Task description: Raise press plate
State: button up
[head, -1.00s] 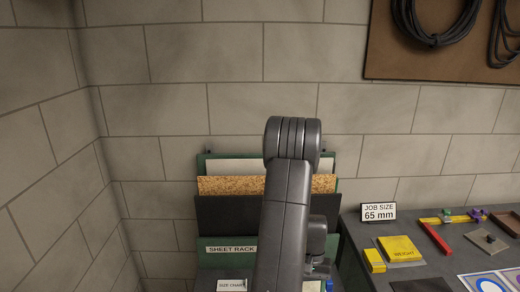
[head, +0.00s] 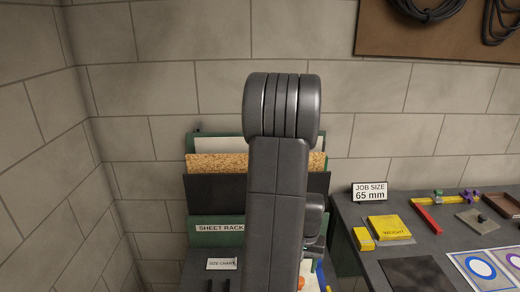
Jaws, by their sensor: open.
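I cannot make out a press plate for certain in the head view. A small grey square plate (head: 478,221) with a knob on it lies flat on the right-hand bench top. My own arm rises through the middle of the view and covers part of the sheet rack and the surface in front of it. Its wrist shows at the arm's right side. My gripper's fingers do not show; they are hidden behind the arm or out of the picture.
A green sheet rack (head: 205,239) holding sheets stands against the wall, with a size chart card (head: 222,264) in front. On the bench are a job size sign (head: 369,192) reading 65 mm, a yellow weight (head: 389,228), a yellow block (head: 363,239), a red bar (head: 426,217) and a dark mat (head: 416,274).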

notch_tip(320, 180, up, 7)
jog(key=shift+f, duration=0.2)
jog(key=shift+s, duration=0.1)
dwell(0.4)
